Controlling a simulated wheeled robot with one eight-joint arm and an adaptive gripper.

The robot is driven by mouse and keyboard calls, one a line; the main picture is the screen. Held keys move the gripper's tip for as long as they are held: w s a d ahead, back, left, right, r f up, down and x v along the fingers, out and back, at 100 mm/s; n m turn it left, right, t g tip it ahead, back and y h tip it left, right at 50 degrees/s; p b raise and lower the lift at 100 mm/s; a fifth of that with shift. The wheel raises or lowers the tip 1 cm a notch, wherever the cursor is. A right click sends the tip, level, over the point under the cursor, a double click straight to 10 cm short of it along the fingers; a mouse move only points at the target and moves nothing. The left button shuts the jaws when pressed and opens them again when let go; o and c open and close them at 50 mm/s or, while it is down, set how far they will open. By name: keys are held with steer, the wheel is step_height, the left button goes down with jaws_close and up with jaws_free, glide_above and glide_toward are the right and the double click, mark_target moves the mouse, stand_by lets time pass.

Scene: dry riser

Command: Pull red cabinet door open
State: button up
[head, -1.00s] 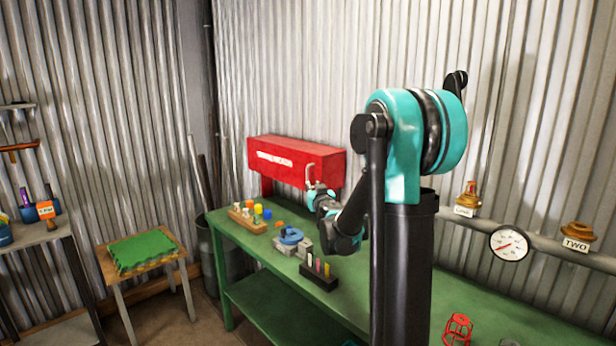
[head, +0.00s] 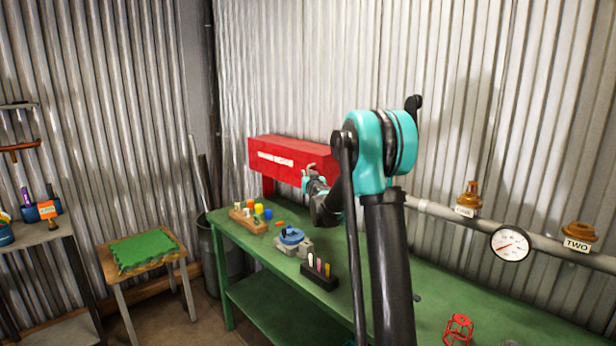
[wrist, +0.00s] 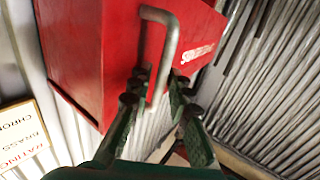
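The red cabinet (head: 285,152) with white lettering on its front is mounted against the corrugated wall above the green bench. Its door looks shut. A grey bent-bar handle stands out near the right end in the head view; in the wrist view the handle (wrist: 168,50) runs down across the red cabinet (wrist: 85,50). My gripper (wrist: 160,76) has one finger on each side of the handle bar, with a narrow gap showing. The fingers look open, and contact with the bar cannot be made out. In the head view my gripper (head: 309,182) is small and partly hidden by my arm.
The green bench (head: 440,300) holds a block rack (head: 248,218), a blue round-topped fixture (head: 291,236), a black pen holder (head: 318,277) and a red valve-like part (head: 458,328). A pipe with a gauge (head: 510,244) runs along the wall at right.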

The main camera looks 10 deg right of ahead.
jaws_close()
stand_by(0.3)
